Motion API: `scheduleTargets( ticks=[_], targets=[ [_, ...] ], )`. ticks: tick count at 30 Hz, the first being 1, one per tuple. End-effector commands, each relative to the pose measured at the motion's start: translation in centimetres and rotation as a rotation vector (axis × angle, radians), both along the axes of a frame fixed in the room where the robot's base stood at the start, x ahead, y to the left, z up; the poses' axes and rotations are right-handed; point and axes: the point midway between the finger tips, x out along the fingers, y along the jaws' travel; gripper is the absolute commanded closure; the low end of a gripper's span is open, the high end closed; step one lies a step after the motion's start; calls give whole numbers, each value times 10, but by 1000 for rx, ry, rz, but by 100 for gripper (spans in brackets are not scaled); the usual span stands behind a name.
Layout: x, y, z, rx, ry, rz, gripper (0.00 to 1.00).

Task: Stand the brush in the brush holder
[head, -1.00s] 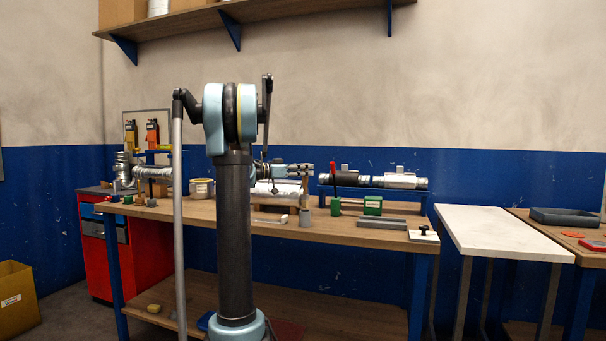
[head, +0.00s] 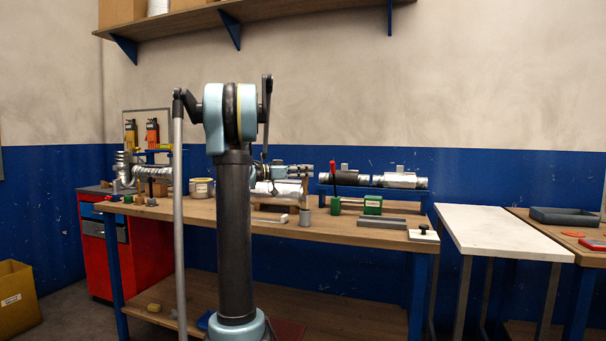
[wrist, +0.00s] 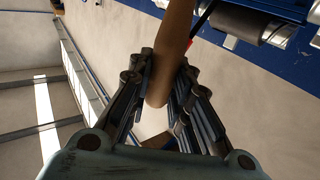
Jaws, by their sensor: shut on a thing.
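My gripper (wrist: 165,95) is shut on the brown wooden handle of the brush (wrist: 172,50), which runs up between the fingers in the wrist view. In the head view my gripper (head: 304,168) is small, just right of my arm column, above the workbench. The brush (head: 304,189) hangs there roughly upright as a thin brown shape below the gripper. A small grey cylinder, which looks like the brush holder (head: 305,218), stands on the bench directly below it in the picture. At this size I cannot tell whether the brush's lower end is inside the holder or above it.
The workbench (head: 330,233) also bears a green clamp with a red handle (head: 335,203), a green block (head: 372,204), grey bars (head: 382,222) and a pale tin (head: 201,188). Metal duct pieces (head: 400,180) lie behind on a blue rack. A white-topped table (head: 495,232) stands right.

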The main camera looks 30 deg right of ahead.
Motion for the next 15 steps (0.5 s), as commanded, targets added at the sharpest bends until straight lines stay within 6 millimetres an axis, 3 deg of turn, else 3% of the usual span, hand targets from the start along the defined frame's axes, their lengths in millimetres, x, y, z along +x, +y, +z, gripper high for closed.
scheduleTargets(
  ticks=[15],
  targets=[
    [0,0,-11,0,0,0,100]
  ],
)
